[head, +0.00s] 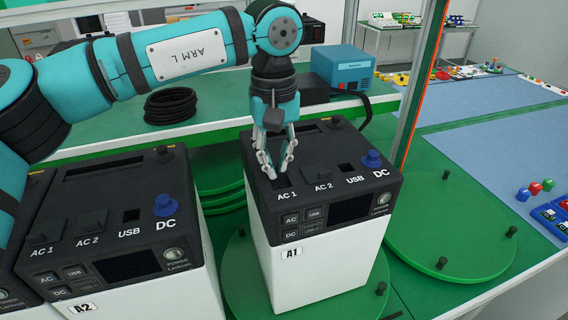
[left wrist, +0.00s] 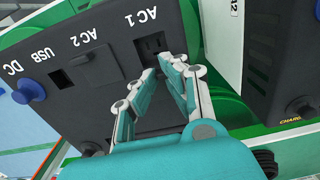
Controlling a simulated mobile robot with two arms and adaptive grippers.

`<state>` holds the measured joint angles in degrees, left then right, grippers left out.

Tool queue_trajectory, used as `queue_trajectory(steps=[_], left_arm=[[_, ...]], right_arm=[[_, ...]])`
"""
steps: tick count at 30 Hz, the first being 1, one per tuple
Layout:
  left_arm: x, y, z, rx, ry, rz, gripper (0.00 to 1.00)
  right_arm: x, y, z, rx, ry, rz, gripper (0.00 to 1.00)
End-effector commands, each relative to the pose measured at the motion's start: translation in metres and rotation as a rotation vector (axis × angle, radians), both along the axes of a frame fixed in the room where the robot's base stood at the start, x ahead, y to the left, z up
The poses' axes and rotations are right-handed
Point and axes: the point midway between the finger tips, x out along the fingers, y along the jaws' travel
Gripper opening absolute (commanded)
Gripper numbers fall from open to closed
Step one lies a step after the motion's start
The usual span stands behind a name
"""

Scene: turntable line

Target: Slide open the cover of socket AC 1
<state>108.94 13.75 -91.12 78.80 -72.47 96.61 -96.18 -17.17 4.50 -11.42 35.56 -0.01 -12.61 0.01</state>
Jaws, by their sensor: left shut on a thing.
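The white unit A1 (head: 316,262) with a dark top stands upright on a green turntable. Its label AC 1 (head: 287,194) is on the top at the left, beside the shut AC 2 cover (head: 317,174). My left gripper (head: 279,172) points down just behind the AC 1 label, fingers close together. My left gripper (left wrist: 160,67) is shut on the AC 1 cover at that opening; the fingers hide most of the cover. My right gripper is not in view.
Unit A2 (head: 180,290) stands close on the left. A blue knob (head: 371,158) rises near the DC label on A1. An empty green turntable (head: 450,235) lies to the right.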

Motion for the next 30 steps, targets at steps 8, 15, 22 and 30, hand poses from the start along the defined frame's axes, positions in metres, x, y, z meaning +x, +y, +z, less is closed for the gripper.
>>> queue_trajectory(steps=[8,15,22,30], left_arm=[[0.0147,0.0095,0.0002,0.01,0.0,0.008,0.0],[0.0151,0.01,0.0005,0.011,-0.001,0.01,0.18],[0.0155,0.0106,0.0011,0.01,-0.003,0.011,0.46],[0.0156,0.0105,0.0021,0.01,-0.004,0.012,0.46]], right_arm=[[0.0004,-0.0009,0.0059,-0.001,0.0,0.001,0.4],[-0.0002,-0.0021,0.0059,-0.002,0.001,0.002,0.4],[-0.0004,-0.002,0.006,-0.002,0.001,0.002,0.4],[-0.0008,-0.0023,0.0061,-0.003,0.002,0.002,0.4]])
